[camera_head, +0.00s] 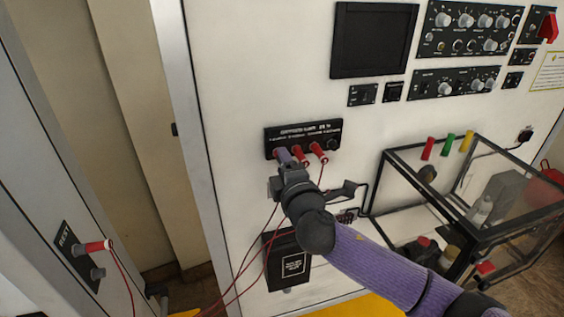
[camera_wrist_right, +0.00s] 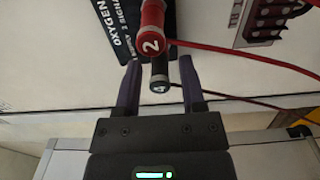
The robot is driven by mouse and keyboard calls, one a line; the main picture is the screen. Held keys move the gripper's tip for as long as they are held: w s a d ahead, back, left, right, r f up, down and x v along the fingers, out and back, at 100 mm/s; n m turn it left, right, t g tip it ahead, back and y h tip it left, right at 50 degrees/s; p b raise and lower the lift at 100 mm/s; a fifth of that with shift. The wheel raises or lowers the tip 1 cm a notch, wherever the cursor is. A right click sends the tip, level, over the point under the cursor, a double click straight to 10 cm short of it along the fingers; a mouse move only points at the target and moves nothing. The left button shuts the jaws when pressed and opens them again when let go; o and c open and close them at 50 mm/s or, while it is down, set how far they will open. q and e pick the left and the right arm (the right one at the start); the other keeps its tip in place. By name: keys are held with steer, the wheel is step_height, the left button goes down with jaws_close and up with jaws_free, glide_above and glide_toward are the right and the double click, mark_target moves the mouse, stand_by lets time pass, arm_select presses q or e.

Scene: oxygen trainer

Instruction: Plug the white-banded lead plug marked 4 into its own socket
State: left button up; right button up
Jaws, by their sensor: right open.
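The socket panel (camera_head: 275,135) is on the white cabinet, with red plugs (camera_head: 318,150) standing out of it. My right gripper (camera_head: 284,160) is at the panel's left end. In the right wrist view its two purple fingers (camera_wrist_right: 160,66) are open, on either side of a dark-ended plug (camera_wrist_right: 160,86) whose mark looks like 4. A gap shows beside the plug. How deep it sits and its socket are hidden. A red plug marked 2 (camera_wrist_right: 151,44) is just beyond. My left gripper is out of view.
A REST holder (camera_head: 68,240) at the left carries another red plug with a pale band (camera_head: 97,246). Red leads (camera_head: 258,255) hang below the panel. A black-framed clear case (camera_head: 385,185) stands at the right. A dark screen (camera_head: 373,40) and knob panels are above.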

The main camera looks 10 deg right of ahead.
stand_by(0.6)
jaws_close()
steer(key=shift+s, duration=0.15)
steer(key=shift+s+p, duration=0.2)
steer(key=shift+p, duration=0.15)
steer(key=s+p, duration=0.1)
steer(key=s, duration=0.3)
steer(key=shift+s+d, duration=0.1)
steer(key=shift+s, duration=0.1)
stand_by(0.3)
